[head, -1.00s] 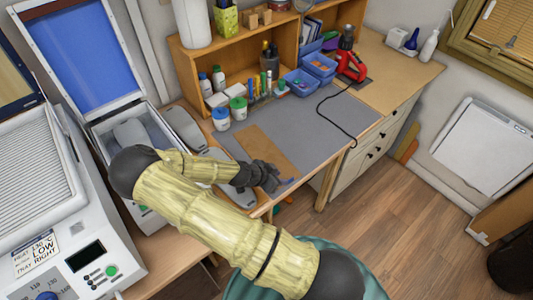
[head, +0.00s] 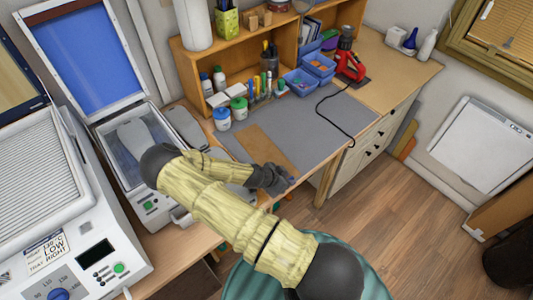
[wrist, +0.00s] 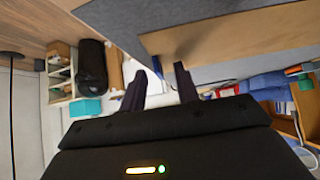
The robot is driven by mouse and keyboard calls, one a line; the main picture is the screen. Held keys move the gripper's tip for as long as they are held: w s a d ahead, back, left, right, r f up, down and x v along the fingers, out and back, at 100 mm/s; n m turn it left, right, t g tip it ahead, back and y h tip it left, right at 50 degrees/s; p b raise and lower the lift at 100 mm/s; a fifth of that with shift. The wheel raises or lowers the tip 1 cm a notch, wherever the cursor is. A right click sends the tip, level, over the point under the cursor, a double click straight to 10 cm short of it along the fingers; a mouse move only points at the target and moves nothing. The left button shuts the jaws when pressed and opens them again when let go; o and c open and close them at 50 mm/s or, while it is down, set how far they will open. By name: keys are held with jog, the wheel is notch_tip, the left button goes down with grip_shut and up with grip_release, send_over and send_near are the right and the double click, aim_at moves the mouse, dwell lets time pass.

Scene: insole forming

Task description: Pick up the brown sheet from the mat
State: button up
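The brown sheet (head: 266,146) lies flat on the grey mat (head: 318,128), towards the mat's left side, with one end towards the front edge of the bench. My gripper (head: 291,182) is at that front edge, near the sheet's front end; my forearm and hand cover part of that area. In the wrist view, my gripper (wrist: 160,72) shows two dark fingers apart, with nothing visible between them. The brown sheet (wrist: 240,33) spreads just beyond the fingertips, with a dark shadow on it. Contact with the sheet cannot be told.
A wooden shelf (head: 185,70) with bottles, pens and blue bins (head: 300,80) stands behind the mat. White machines (head: 60,215) stand at the left. The mat's right part is mostly clear.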

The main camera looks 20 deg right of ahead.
jog(key=shift+c, duration=0.2)
grip_shut()
jog(key=shift+r, duration=0.15)
notch_tip(320, 180, up, 28)
jog(key=b, duration=0.5)
jog(key=shift+b, duration=0.4)
dwell(0.3)
